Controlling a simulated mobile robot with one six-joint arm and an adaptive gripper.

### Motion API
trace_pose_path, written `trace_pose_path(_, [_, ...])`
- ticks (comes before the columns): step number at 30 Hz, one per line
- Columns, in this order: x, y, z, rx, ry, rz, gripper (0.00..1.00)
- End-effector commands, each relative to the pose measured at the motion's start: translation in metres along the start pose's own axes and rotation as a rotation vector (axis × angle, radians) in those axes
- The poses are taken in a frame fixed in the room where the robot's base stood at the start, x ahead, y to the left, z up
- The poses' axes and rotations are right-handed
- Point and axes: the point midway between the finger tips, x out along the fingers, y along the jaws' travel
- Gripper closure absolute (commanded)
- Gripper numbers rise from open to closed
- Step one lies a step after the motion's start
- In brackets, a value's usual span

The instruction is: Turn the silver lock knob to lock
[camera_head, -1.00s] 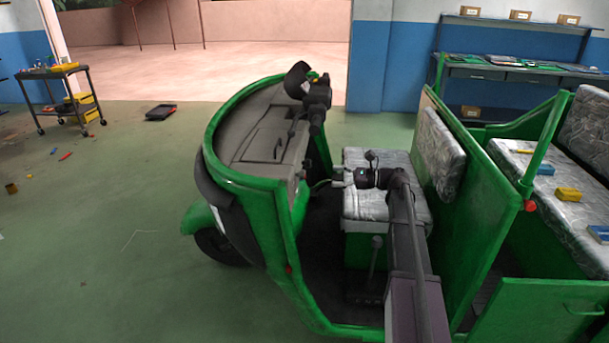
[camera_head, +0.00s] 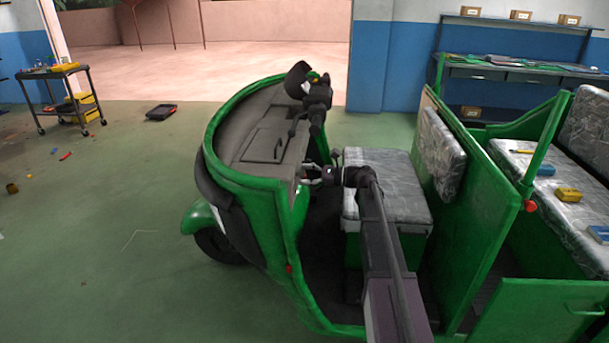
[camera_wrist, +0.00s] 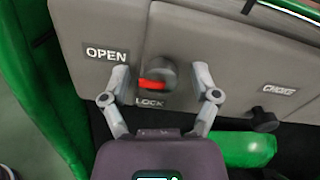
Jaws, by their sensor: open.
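The lock knob (camera_wrist: 158,74) shows in the wrist view on the grey dash panel (camera_wrist: 215,50). It is a dark grey round knob with a red pointer bar toward its lower left. The "OPEN" label (camera_wrist: 107,54) is to its left and the "LOCK" label (camera_wrist: 150,102) is just below it. My gripper (camera_wrist: 155,83) is open, with one finger on each side of the knob, apart from it as far as I can tell. In the head view my gripper (camera_head: 312,174) reaches the dash from the right; the knob is hidden there.
A second black knob (camera_wrist: 263,120) under the "CHOKE" label (camera_wrist: 279,89) is to the right. The green rickshaw body (camera_head: 265,225) curves around the dash. The handlebar (camera_head: 317,100) stands above my gripper. The driver's seat (camera_head: 385,185) is behind my wrist.

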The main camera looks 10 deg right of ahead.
Motion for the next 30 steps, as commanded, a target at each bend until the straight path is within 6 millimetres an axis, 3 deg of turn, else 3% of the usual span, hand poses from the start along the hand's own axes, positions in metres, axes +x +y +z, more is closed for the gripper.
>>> trace_pose_path(5, [-0.0002,0.0000,0.0000,0.000,0.000,0.000,0.24])
trace_pose_path(12, [-0.0003,0.0000,0.0000,0.000,0.000,0.000,0.96])
trace_pose_path(13, [-0.0003,-0.0002,0.0000,0.000,0.000,0.000,1.00])
trace_pose_path(30, [0.0002,0.0001,0.0001,-0.108,-0.001,0.000,1.00])
